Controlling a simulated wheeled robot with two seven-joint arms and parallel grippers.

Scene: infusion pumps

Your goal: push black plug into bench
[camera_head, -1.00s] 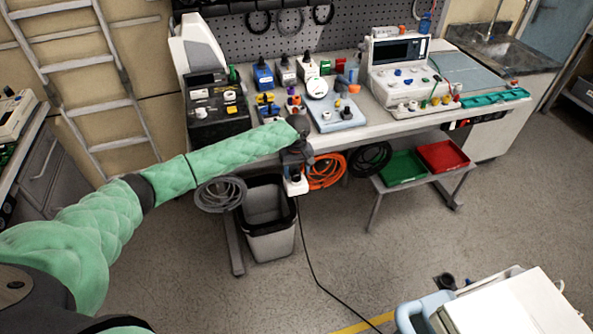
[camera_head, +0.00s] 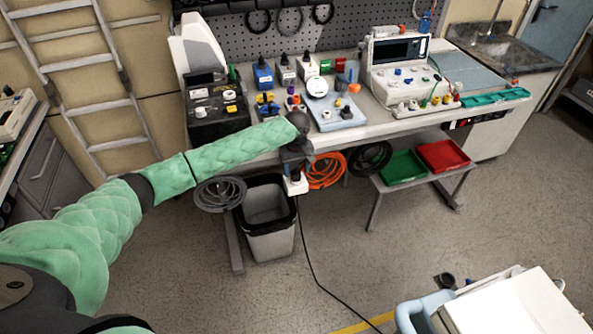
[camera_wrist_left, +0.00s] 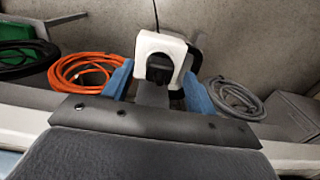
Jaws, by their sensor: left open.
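My left gripper (camera_head: 296,178) is at the bench's front edge, pointing down, with its arm coming in from the left. In the left wrist view its two blue-padded fingers (camera_wrist_left: 158,92) are apart. Between and just beyond them is a white socket housing (camera_wrist_left: 146,44), with the black plug (camera_wrist_left: 159,68) seen at its opening. I cannot tell how deep the plug sits or whether a finger touches it. In the head view the white housing (camera_head: 296,187) shows below the gripper; the plug is hidden there. The bench (camera_head: 385,127) stands behind.
A black cord (camera_head: 308,262) runs from the housing to the floor. Grey (camera_head: 220,193), orange (camera_head: 325,171) and black (camera_head: 369,160) cable coils hang along the bench front. A bin (camera_head: 268,236) stands below. Green (camera_head: 403,167) and red (camera_head: 442,155) trays lie on a low shelf.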

